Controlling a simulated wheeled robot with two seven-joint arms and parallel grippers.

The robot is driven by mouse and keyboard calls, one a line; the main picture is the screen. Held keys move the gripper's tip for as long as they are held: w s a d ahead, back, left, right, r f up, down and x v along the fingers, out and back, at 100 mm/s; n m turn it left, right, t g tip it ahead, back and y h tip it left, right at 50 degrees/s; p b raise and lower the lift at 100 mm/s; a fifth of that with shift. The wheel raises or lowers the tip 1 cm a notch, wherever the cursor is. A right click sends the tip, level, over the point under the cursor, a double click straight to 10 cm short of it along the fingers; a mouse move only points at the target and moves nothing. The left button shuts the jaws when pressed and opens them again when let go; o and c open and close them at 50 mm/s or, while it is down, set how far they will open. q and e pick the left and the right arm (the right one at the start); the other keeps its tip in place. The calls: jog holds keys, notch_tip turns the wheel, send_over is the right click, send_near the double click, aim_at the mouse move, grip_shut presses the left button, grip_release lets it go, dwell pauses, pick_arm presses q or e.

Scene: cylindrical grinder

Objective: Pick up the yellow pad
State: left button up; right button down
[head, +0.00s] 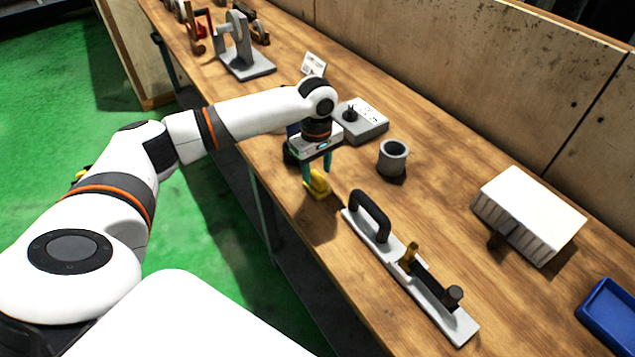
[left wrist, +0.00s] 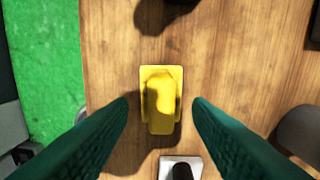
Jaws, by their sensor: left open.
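The yellow pad (head: 318,185) lies on the wooden workbench near its front edge in the head view. In the left wrist view the yellow pad (left wrist: 160,97) is a flat plate with a raised yellow grip on top. My left gripper (head: 316,180) points down over it, with its teal fingers open. In the left wrist view the fingers (left wrist: 160,115) are spread to either side of the pad, with a gap on each side. From these views I cannot tell how far above the bench the fingertips are. My right gripper is not in view.
A grey plate with black handle (head: 370,215) lies just right of the pad. A grey cup (head: 392,158) and a grey box with a black knob (head: 362,120) stand behind. A white block (head: 530,205) and a blue tray (head: 612,315) are farther right.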

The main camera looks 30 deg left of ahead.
aim_at(317, 176)
pick_arm(q)
notch_tip(317, 176, down, 2)
jog(key=shift+f, duration=0.55)
jog(key=shift+c, duration=0.4)
grip_shut()
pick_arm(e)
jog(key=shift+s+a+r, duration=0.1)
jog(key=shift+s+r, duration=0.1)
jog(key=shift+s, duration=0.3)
